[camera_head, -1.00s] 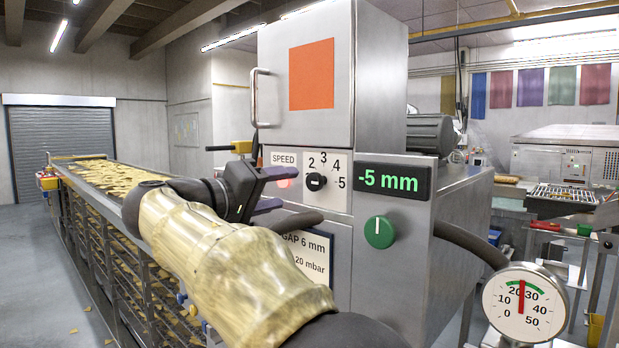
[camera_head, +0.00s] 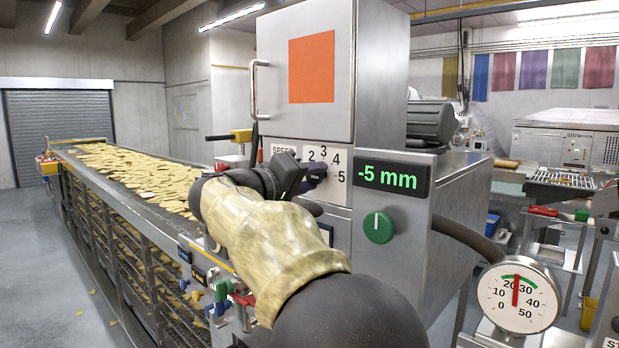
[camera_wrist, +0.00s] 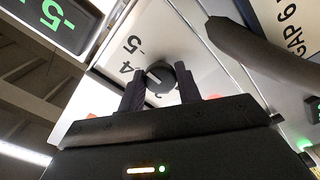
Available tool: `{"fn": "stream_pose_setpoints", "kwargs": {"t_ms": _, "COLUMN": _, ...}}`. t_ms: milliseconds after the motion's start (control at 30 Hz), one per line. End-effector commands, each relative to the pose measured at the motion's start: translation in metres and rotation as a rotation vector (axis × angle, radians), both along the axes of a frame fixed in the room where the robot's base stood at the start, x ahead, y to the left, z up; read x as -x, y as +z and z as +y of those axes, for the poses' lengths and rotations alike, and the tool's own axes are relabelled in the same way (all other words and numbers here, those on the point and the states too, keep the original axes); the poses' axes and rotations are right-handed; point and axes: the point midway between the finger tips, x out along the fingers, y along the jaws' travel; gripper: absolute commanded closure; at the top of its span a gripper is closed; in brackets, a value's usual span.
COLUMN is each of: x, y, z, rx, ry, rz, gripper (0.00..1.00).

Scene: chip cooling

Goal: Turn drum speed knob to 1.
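The black drum speed knob (camera_wrist: 160,77) sits on the white speed dial plate (camera_head: 340,155), under the SPEED label. In the wrist view it lies between the fingertips of my gripper (camera_wrist: 160,88), which are spread to either side of it. Firm contact is not visible. The knob's white mark shows on its left side in the wrist view; the exact number it points to is hard to read. The 4 and 5 are visible there, and the left finger covers part of the scale. In the head view my gripper (camera_head: 309,173) reaches the dial from the left and partly hides the knob.
A green knob (camera_head: 378,227) is below the "-5 mm" display (camera_head: 391,179). A round gauge (camera_head: 517,298) stands at lower right. A chip-covered conveyor (camera_head: 100,160) runs along the left.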

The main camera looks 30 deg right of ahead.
Motion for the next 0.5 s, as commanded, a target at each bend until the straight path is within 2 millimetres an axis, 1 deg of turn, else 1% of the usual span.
{"fn": "stream_pose_setpoints", "kwargs": {"t_ms": 33, "x": -0.0002, "y": -0.0005, "z": 0.0003, "rx": 0.0, "ry": 0.001, "rz": 0.001, "gripper": 0.8}}
{"fn": "stream_pose_setpoints", "kwargs": {"t_ms": 67, "x": -0.0004, "y": -0.0005, "z": 0.0003, "rx": -0.001, "ry": 0.001, "rz": 0.002, "gripper": 0.86}}
{"fn": "stream_pose_setpoints", "kwargs": {"t_ms": 100, "x": -0.0003, "y": -0.0005, "z": 0.0004, "rx": -0.001, "ry": 0.001, "rz": 0.002, "gripper": 0.89}}
{"fn": "stream_pose_setpoints", "kwargs": {"t_ms": 333, "x": -0.0004, "y": -0.0008, "z": 0.0007, "rx": 0.002, "ry": 0.001, "rz": 0.01, "gripper": 0.89}}
{"fn": "stream_pose_setpoints", "kwargs": {"t_ms": 500, "x": -0.0004, "y": -0.0014, "z": 0.0007, "rx": 0.014, "ry": 0.002, "rz": 0.046, "gripper": 0.89}}
